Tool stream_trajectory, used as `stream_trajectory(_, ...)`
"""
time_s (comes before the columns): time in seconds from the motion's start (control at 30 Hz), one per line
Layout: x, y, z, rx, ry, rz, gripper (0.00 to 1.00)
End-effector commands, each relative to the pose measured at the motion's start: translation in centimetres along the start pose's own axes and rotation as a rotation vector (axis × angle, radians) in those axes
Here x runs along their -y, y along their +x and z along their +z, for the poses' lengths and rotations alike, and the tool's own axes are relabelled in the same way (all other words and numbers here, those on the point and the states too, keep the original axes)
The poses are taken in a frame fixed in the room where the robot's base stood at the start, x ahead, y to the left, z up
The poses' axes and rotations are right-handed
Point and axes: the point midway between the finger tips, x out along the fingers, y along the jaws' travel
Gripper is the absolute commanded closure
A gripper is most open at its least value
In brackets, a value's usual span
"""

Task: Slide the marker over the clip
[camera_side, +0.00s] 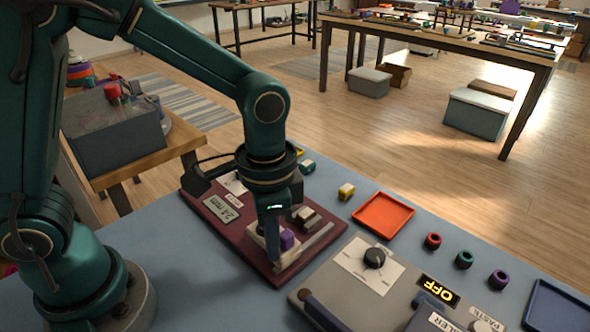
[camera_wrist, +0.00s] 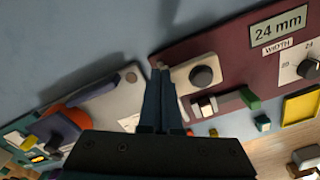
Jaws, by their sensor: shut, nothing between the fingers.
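A maroon board (camera_side: 215,205) carries a "24 mm" display (camera_side: 222,208), which also shows in the wrist view (camera_wrist: 279,26). On it is a beige plate (camera_wrist: 181,78) with a dark round knob (camera_wrist: 201,75). Next to the plate are a small block with pale and dark parts (camera_wrist: 205,108) and a green bar (camera_wrist: 236,99). The side view shows a purple piece (camera_side: 287,240) and a pale-topped block (camera_side: 305,213) there. I cannot tell which piece is the marker or the clip. My gripper (camera_side: 273,256) is shut and empty, pointing down beside the plate; its fingertips (camera_wrist: 160,67) are close together.
A grey console (camera_side: 330,293) with a knob (camera_side: 375,257) and an "OFF" display (camera_side: 439,290) stands right of the board. Beyond are an orange-red tray (camera_side: 384,215), red, green and purple beads (camera_side: 498,279), and a blue tray (camera_side: 558,305). The near-left tabletop is bare.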

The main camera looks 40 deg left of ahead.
Motion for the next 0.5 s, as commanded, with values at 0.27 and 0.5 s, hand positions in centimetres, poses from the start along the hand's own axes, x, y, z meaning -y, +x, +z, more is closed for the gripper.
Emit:
stream_trajectory(0.27, 0.5, 0.0, -0.8, 0.0, -0.001, 0.0, 1.0)
stream_trajectory(0.5, 0.9, 0.0, -1.5, -0.001, 0.0, 0.0, 1.0)
